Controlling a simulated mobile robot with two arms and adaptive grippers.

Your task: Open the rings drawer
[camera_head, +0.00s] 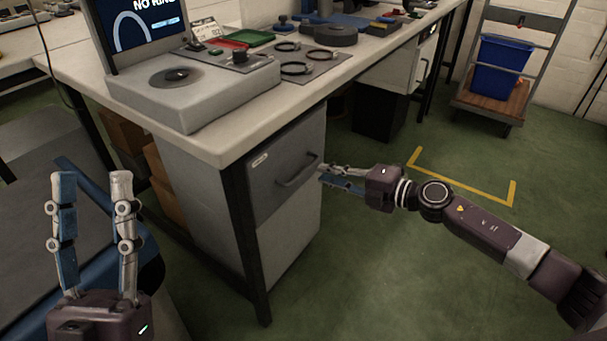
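A grey drawer (270,177) with a small label (259,160) and a dark bar handle (298,171) sits under the right front corner of the workbench. The drawer looks closed. The label is too small to read. My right gripper (322,173) comes in from the right with its fingertips at the right end of the handle; I cannot tell whether they touch it or how far apart they are. My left gripper (92,176) is at the lower left, pointing up, open and empty, away from the drawer.
The workbench (210,142) carries a device with a screen (140,22), several dark rings (295,68) and small trays. A blue bin (500,65) stands on a trolley at the back right. Green floor (400,270) right of the drawer is clear, with yellow tape (465,187).

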